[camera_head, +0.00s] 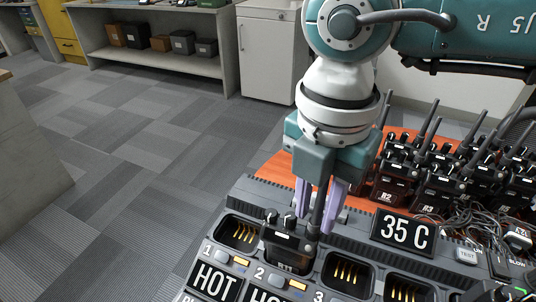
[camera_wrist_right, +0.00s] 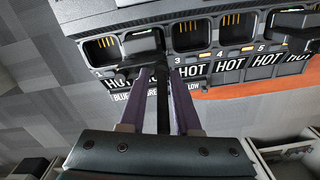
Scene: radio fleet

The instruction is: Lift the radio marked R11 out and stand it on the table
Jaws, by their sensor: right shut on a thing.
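A black radio (camera_head: 287,242) sits upright in bay 2 of the grey charger (camera_head: 365,245). Its front label is small and partly cut by the bay, and seems to read R11. My right gripper (camera_head: 317,212) is above it with its two purple fingers pointing down, shut on the radio around its antenna. In the right wrist view the radio (camera_wrist_right: 142,44) is seated in its bay, and the black antenna runs between the fingers (camera_wrist_right: 160,82). The orange table top (camera_head: 272,168) shows behind the charger. My left gripper is not in view.
Bays 1, 3 and 4 are empty, with gold contacts showing. A "35 C" display (camera_head: 403,232) stands on the charger. Several radios (camera_head: 440,185) crowd the table at the right, beside tangled cables (camera_head: 483,222). A bare orange strip lies behind the charger's left part.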

